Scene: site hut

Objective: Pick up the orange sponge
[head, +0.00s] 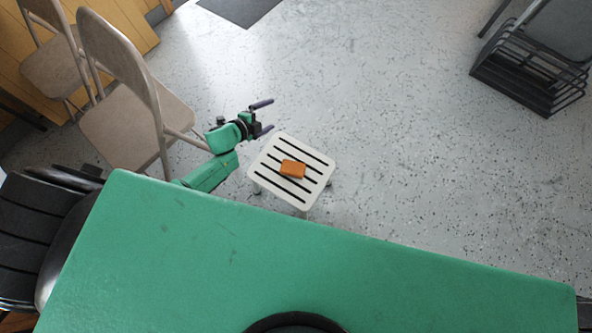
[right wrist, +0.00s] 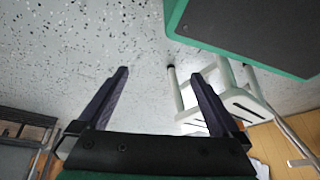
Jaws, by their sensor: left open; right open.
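The orange sponge (head: 293,169) lies flat on top of a small white slatted stool (head: 262,171) in the head view. My left gripper (head: 265,117) is open and empty, to the upper left of the stool and apart from the sponge. My right gripper (right wrist: 158,92) shows in the right wrist view with its two dark fingers spread and nothing between them. White stool legs (right wrist: 176,92) show behind its right finger. The sponge is not visible in the right wrist view.
Beige folding chairs (head: 122,122) stand left of my left arm. A black wire rack (head: 520,80) stands at the upper right. A dark mat (head: 240,10) lies at the top. The speckled floor (head: 400,130) right of the stool is clear.

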